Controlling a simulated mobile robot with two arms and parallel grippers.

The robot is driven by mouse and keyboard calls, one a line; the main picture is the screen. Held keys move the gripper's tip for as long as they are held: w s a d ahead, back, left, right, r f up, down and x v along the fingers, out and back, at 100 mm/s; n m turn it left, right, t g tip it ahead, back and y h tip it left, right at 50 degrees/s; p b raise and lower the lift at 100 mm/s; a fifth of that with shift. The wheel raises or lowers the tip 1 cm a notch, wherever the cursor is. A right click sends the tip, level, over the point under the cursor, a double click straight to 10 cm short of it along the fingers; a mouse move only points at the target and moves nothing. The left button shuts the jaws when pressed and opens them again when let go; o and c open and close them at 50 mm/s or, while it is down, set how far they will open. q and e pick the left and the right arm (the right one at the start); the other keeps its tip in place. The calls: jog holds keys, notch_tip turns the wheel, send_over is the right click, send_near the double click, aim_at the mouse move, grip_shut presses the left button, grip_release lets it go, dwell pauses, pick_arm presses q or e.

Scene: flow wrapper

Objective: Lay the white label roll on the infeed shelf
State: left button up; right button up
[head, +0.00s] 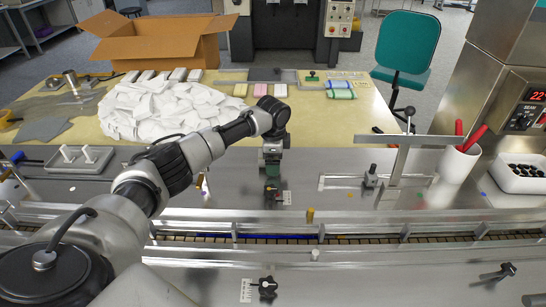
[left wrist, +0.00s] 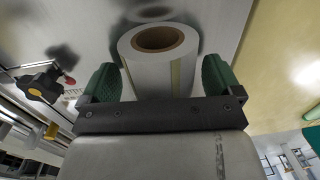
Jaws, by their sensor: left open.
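The white label roll (left wrist: 150,72), with a brown cardboard core, shows in the left wrist view on a grey metal surface. It sits between the green fingertips of my left gripper (left wrist: 160,80), which is open, with a gap on either side of the roll. In the head view my left gripper (head: 272,158) points down over the steel deck (head: 225,180) behind the conveyor. I cannot make out the roll there; the gripper and arm seem to hide it. I cannot tell which part of the steelwork is the infeed shelf. My right gripper is not in view.
Guide rails and a conveyor (head: 375,239) run across the front. A clamp fixture (head: 371,177) and a white cup with red handles (head: 458,163) stand on the right. A pile of white packets (head: 165,108) and a cardboard box (head: 150,45) are behind. A grey peg tray (head: 80,160) lies left.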

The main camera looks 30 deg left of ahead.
pick_arm(q)
jog(key=r, duration=1)
jog(key=shift+s+d+r+b, duration=0.15)
jog(key=shift+s+r+b, duration=0.15)
jog(key=shift+r, duration=0.1)
jog(key=shift+f, duration=0.1)
